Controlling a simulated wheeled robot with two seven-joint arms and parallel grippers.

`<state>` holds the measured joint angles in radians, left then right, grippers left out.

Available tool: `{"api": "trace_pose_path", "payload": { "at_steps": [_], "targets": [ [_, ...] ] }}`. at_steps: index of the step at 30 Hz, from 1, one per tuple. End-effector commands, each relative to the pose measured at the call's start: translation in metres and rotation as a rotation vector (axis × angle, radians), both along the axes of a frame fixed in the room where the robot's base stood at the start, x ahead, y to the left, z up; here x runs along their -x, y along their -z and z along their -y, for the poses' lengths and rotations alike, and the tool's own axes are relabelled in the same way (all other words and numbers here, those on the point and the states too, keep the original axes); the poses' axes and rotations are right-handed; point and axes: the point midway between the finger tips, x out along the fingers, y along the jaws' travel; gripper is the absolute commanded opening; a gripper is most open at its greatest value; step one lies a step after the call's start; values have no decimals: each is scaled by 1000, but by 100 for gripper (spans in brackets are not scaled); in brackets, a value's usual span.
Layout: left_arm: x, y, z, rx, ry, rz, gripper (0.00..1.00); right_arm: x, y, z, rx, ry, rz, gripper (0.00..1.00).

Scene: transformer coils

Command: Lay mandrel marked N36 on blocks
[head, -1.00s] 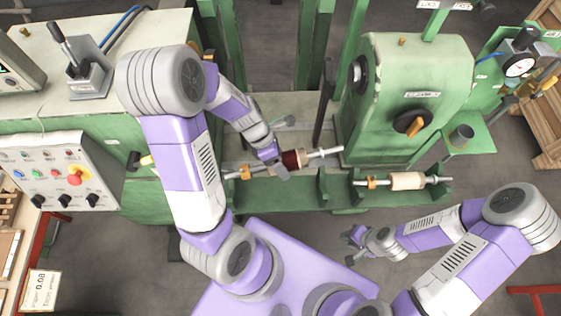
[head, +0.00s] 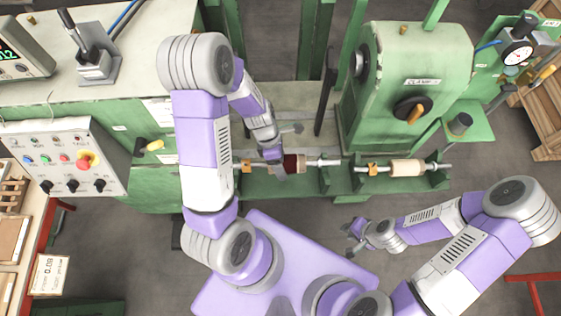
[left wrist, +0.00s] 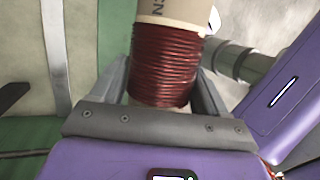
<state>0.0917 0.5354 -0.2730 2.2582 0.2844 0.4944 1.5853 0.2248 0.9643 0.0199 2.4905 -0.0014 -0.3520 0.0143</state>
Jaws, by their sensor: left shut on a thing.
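My left gripper (head: 280,168) is shut on a mandrel (head: 293,163) with dark red wire wound on it. In the left wrist view the winding (left wrist: 164,72) sits between the two fingers, and a pale core (left wrist: 178,12) with a partly visible mark starting with N shows beyond it. In the head view the mandrel lies nearly level along the green blocks (head: 323,180); whether it touches them I cannot tell. The gripper hides part of its left side. My right gripper (head: 352,240) is away from the blocks, in front of them; its jaws are too small to judge.
A second mandrel (head: 407,166) with a bare pale core rests on the green supports to the right. A green machine housing (head: 405,90) stands behind it. A control panel (head: 65,158) with a red button is at the left.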

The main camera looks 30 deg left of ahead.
Motion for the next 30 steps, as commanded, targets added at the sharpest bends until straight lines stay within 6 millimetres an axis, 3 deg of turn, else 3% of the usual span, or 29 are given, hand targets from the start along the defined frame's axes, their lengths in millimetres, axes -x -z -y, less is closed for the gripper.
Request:
{"api": "trace_pose_path", "payload": {
  "at_steps": [9,18,30],
  "targets": [
    [0,33,0,2,-1,1,13,0,34,0,0,0,0,27],
    [0,56,0,1,0,0,13,0,48,0,0,0,0,27],
    [0,62,0,1,0,0,13,0,51,0,0,0,0,27]
  ]
}}
